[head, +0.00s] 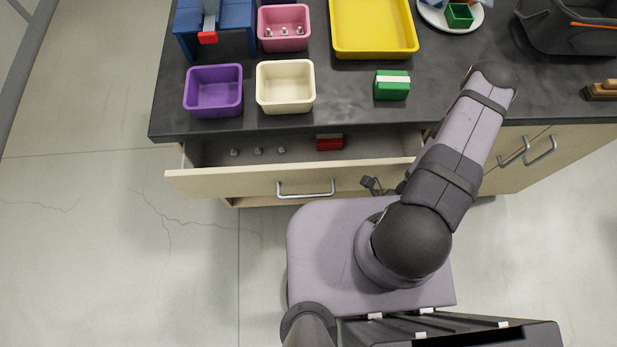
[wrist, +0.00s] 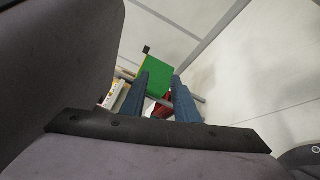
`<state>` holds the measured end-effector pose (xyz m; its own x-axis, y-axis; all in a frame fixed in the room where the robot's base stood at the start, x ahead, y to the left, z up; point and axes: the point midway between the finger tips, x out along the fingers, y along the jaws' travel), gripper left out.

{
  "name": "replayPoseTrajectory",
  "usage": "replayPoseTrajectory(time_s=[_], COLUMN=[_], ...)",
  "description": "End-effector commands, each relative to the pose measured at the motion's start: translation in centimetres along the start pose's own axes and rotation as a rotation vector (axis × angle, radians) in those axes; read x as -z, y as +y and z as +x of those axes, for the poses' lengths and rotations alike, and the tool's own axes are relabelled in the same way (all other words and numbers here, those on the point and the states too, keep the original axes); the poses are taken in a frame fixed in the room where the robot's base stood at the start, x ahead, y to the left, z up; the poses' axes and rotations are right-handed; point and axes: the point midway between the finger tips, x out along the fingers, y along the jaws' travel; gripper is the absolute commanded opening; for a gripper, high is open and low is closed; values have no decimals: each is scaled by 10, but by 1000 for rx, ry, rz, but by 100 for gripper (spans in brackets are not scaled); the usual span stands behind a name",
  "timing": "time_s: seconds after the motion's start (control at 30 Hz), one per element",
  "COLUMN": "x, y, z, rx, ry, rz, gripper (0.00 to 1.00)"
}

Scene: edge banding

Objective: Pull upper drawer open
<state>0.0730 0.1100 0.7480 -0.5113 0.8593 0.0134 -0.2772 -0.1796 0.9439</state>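The upper drawer (head: 250,183) stands pulled out from under the dark counter, and its inside shows. Its grey bar handle (head: 305,194) is at the middle of the front, with nothing gripping it. Inside are a red block (head: 329,142) and several small pale pieces (head: 259,151). My gripper shows in the wrist view (wrist: 164,95) as two blue fingers set apart, with no object clearly held between them. In the head view the fingers are hidden by my arm, which reaches over the right end of the drawer.
On the counter (head: 345,112) are a purple bin (head: 213,91), a cream bin (head: 286,86), a pink bin (head: 283,28), a yellow tray (head: 372,27) and a green block (head: 391,87). Cabinet doors are at right. The floor left of the drawer is clear.

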Motion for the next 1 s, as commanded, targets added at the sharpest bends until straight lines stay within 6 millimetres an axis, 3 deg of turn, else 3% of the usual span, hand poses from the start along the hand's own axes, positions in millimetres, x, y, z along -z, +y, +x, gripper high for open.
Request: replayPoseTrajectory(time_s=[0.17,0.43,0.7,1.0], x=[-32,-68,-74,-75], y=[-14,-51,-73,-76], z=[1,-52,-99,-105], rx=[-55,92,123,122], ry=[-243,-600,-871,-911], rz=[317,650,890,929], gripper=[28,28,28,28])
